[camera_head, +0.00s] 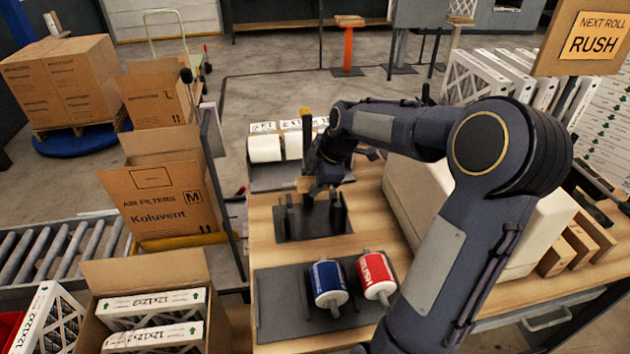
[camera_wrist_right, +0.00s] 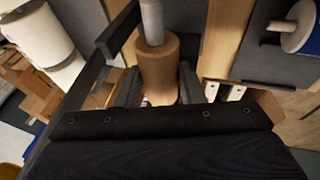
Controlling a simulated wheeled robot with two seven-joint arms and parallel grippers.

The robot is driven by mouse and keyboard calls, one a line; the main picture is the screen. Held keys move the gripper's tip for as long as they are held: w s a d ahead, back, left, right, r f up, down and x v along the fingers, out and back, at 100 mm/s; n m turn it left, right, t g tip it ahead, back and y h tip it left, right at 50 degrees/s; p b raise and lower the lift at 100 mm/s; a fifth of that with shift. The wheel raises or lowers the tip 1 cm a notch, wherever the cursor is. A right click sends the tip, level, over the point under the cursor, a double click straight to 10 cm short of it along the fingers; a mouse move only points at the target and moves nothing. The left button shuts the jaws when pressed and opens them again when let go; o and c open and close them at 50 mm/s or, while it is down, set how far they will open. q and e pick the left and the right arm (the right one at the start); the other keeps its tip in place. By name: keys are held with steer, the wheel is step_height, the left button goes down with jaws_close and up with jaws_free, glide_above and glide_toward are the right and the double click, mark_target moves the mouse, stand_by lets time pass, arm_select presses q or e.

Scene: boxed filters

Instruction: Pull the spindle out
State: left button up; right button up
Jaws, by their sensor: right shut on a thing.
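My right gripper (camera_head: 312,184) is above the dark roll stand (camera_head: 312,232), near the back of the wooden bench. In the right wrist view its two fingers (camera_wrist_right: 160,88) close on either side of a brown cardboard core (camera_wrist_right: 158,62). The core also shows as a small brown piece in the head view (camera_head: 304,184). A pale grey spindle (camera_wrist_right: 152,20) sticks out of the far end of the core. How far it runs inside is hidden. My left gripper is not in view.
A blue roll (camera_head: 326,280) and a red roll (camera_head: 375,275) sit on a dark rack in front. White rolls (camera_head: 265,148) stand behind the stand. A large pale box (camera_head: 405,200) is right of it. An open carton (camera_head: 165,205) stands left of the bench.

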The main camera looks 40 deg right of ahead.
mark_target(314, 180)
steer(key=shift+r+p, duration=2.3)
steer(key=shift+r, duration=1.4)
steer(key=shift+f, duration=0.1)
